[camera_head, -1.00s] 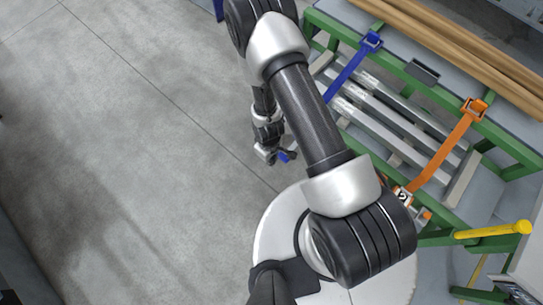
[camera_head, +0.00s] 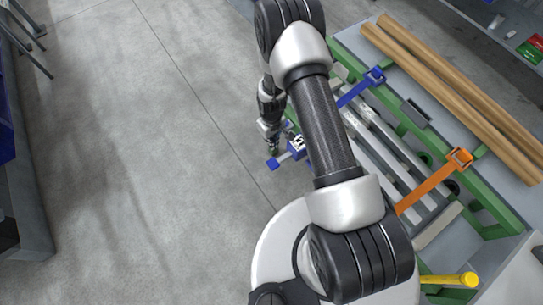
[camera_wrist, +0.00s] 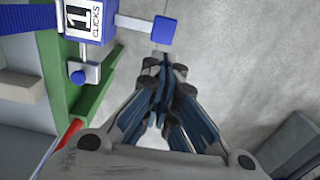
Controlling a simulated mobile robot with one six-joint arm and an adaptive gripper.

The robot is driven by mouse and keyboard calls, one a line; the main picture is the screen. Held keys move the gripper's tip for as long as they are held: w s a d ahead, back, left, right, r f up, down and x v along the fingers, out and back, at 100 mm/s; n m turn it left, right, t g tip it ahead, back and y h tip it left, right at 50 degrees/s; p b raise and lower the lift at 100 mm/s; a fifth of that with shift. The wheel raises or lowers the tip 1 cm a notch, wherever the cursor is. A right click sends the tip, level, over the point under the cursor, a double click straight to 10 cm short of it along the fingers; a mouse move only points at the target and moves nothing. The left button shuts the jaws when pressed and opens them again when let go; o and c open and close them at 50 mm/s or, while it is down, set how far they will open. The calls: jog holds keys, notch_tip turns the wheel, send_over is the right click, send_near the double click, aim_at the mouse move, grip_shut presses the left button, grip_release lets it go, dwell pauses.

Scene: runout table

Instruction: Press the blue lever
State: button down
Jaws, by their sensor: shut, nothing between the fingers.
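The blue lever (camera_head: 274,163) is a blue-tipped metal bar sticking out to the left from a blue ratchet box (camera_head: 298,144) at the table's near edge. In the wrist view the lever's blue tip (camera_wrist: 163,30) lies just beyond my fingertips, and the ratchet box (camera_wrist: 84,22) reads "1 CLICKS". My gripper (camera_wrist: 165,68) is shut with nothing in it. In the wrist view there is a small gap between it and the lever tip. In the head view my gripper (camera_head: 271,147) is beside the lever; its fingertips are small and partly hidden there.
The green-framed table (camera_head: 490,222) holds grey metal bars (camera_head: 385,140) and long brown poles (camera_head: 455,90). An orange strap (camera_head: 430,183) crosses the bars. A yellow-ended handle (camera_head: 467,279) stands lower right. Open floor (camera_head: 130,160) lies left.

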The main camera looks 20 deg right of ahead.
aim_at(270, 161)
notch_tip(270, 161, down, 14)
jog(key=b, duration=0.3)
jog(key=shift+s+a+f+b, duration=0.1)
jog(key=shift+a+f+b, duration=0.1)
jog(key=shift+f+b, duration=0.55)
dwell(0.4)
jog(key=f+b, duration=0.1)
jog(key=b, duration=0.1)
jog(key=shift+s+a+f+b, duration=0.1)
jog(key=shift+a+f+b, duration=0.05)
jog(key=shift+b, duration=0.15)
notch_tip(270, 161, down, 4)
jog(key=b, duration=0.4)
jog(key=shift+r, duration=0.2)
jog(key=s+a+r+p, duration=0.2)
jog(key=a+r+p, duration=0.2)
jog(key=a+r, duration=0.3)
notch_tip(270, 161, up, 5)
jog(key=shift+s, duration=0.1)
dwell(0.8)
